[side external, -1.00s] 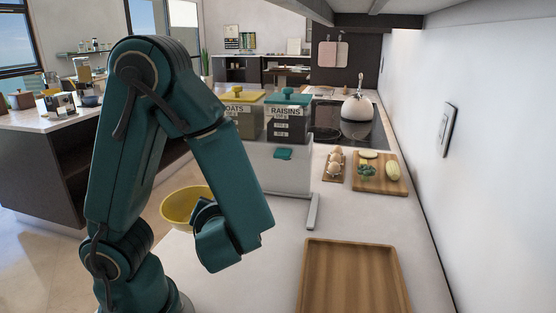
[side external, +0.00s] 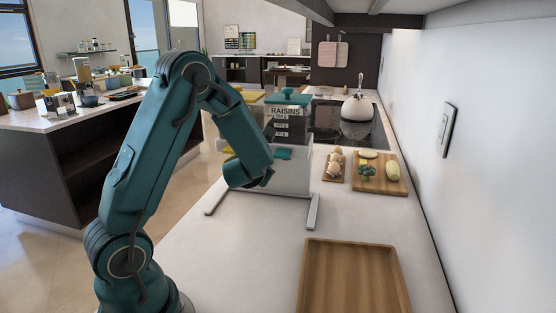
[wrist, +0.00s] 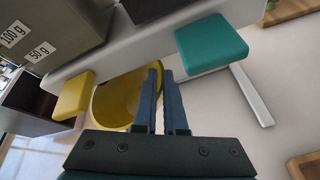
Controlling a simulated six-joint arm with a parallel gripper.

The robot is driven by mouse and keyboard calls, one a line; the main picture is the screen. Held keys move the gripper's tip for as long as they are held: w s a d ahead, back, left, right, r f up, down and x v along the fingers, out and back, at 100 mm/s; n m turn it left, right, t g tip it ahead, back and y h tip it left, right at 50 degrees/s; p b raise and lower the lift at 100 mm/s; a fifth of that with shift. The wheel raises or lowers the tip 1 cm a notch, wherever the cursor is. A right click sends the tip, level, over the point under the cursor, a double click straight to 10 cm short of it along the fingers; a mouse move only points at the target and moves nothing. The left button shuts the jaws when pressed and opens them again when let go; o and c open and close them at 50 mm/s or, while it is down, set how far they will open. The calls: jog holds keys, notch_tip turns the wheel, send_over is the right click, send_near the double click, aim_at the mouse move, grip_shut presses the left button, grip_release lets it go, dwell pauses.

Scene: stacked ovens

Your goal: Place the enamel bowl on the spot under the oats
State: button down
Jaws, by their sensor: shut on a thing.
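The yellow enamel bowl (wrist: 112,100) shows in the wrist view, partly behind my fingers. My gripper (wrist: 162,72) is shut on its wall. In the side view my arm hides the bowl. The bowl is close to the dispenser stand (side external: 296,178), beside the yellow lever (wrist: 73,96), on the oats side. The oats container shows mainly its yellow lid (side external: 252,96) in the side view, its label hidden by my arm. The raisins container (side external: 286,124) has a teal lid and stands to its right. I cannot tell whether the bowl touches the counter.
A teal lever (wrist: 212,43) juts out below the raisins. The stand's feet (side external: 313,211) reach forward along the counter. Eggs (side external: 334,164), a board with vegetables (side external: 380,173) and an empty wooden tray (side external: 354,280) are to the right. The counter's front middle is clear.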

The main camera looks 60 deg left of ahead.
jog(key=shift+s+a+f, duration=0.1)
jog(key=shift+s+a, duration=0.3)
jog(key=shift+a, duration=0.1)
jog(key=shift+s+a+f, duration=0.1)
jog(key=shift+a+f, duration=0.05)
jog(key=shift+f, duration=3.85)
jog(key=c, duration=1)
grip_release()
jog(key=shift+s, duration=0.1)
